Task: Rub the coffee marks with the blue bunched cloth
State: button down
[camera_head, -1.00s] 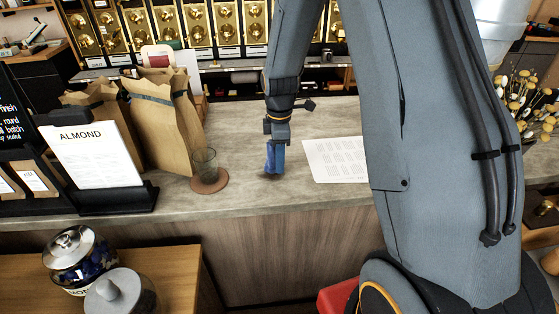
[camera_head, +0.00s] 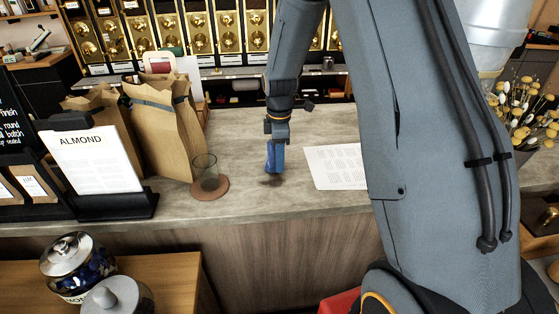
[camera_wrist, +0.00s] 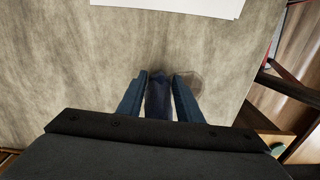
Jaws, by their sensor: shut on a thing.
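My gripper (camera_head: 275,168) points down over the grey counter (camera_head: 240,130) and is shut on the blue bunched cloth (camera_head: 269,158). In the wrist view the dark blue cloth (camera_wrist: 158,100) sits between the two blue fingers (camera_wrist: 158,78). A brown coffee mark (camera_head: 271,181) shows on the counter just below the cloth. In the wrist view a brownish mark (camera_wrist: 189,80) lies beside the right fingertip, with a dark smudge by the cloth's tip. The fingers and cloth hide part of the marked area. I cannot tell whether the cloth touches the counter.
A glass (camera_head: 205,170) stands on a round brown coaster (camera_head: 211,190) left of the gripper. Paper bags (camera_head: 160,125) and an ALMOND sign (camera_head: 92,160) stand farther left. A white printed sheet (camera_head: 336,167) lies right. The counter's front edge is close.

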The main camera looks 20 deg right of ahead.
jog(key=shift+s+a+r+p, duration=0.1)
jog(key=shift+s+a+p, duration=0.1)
jog(key=shift+s+p, duration=0.5)
jog(key=shift+s+a+p, duration=0.15)
jog(key=shift+s+p, duration=0.15)
jog(key=shift+s, duration=0.7)
jog(key=shift+s, duration=0.1)
jog(key=shift+s+a+f+p, duration=0.1)
jog(key=shift+s+a+p, duration=0.2)
jog(key=shift+s, duration=0.6)
jog(key=shift+s+a+f+p, duration=0.1)
jog(key=shift+s+p, duration=0.3)
jog(key=shift+s, duration=0.5)
jog(key=shift+d, duration=0.1)
jog(key=shift+w, duration=0.15)
jog(key=shift+s+a+r+p, duration=0.15)
jog(key=shift+s+p, duration=0.25)
jog(key=shift+s, duration=0.5)
jog(key=shift+s+a+f+p, duration=0.15)
jog(key=shift+s+p, duration=0.25)
jog(key=shift+s, duration=0.45)
